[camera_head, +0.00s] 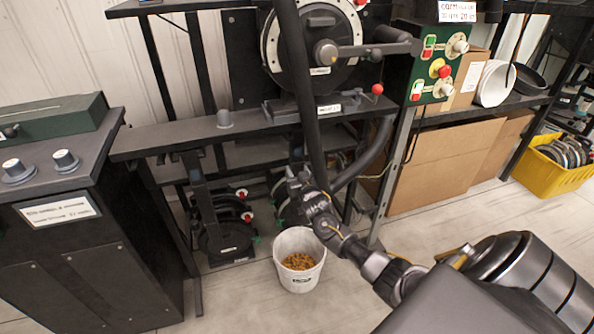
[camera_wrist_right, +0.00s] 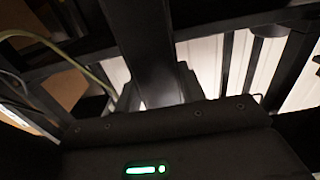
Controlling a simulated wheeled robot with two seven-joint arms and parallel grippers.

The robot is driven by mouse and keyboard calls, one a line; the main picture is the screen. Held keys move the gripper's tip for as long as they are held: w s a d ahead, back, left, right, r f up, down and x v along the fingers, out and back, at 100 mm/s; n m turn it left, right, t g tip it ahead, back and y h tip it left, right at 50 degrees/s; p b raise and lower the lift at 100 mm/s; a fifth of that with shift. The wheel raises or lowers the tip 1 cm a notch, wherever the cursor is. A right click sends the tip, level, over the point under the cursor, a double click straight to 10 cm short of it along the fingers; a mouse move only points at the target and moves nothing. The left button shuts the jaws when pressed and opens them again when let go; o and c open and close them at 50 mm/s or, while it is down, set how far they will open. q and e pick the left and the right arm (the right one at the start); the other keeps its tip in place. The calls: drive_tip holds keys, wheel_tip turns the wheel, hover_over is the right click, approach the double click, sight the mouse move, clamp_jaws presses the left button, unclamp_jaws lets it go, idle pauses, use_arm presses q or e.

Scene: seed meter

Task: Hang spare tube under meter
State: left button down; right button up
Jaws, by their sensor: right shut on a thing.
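The seed meter (camera_head: 272,45) is a round black housing with a pale ring, mounted above the bench at top centre. A long dark tube (camera_head: 303,100) runs steeply from the top edge down in front of the meter to my right gripper. My right gripper (camera_head: 305,187) is shut on this tube near its lower visible end, below the bench edge. In the right wrist view the tube (camera_wrist_right: 145,45) rises from the gripper; the fingertips are hidden there. A curved dark hose (camera_head: 372,158) hangs under the meter on the right. My left gripper is out of view.
A white bucket of orange-brown grains (camera_head: 299,278) stands on the floor below my gripper. The black bench (camera_head: 190,135) spans above it. A green control box (camera_head: 433,65) and cardboard boxes (camera_head: 440,165) are right; a dark cabinet (camera_head: 75,240) is left.

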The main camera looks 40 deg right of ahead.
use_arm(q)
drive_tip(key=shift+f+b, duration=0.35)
use_arm(e)
drive_tip(key=shift+f, duration=0.45)
drive_tip(key=o, duration=1.2)
use_arm(q)
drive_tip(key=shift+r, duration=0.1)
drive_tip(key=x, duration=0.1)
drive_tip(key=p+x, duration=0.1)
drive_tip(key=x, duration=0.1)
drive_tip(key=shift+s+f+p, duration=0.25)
drive_tip(key=shift+p, duration=0.15)
use_arm(e)
drive_tip(key=v, duration=1)
drive_tip(key=shift+s+a, duration=0.15)
drive_tip(key=shift+s, duration=0.2)
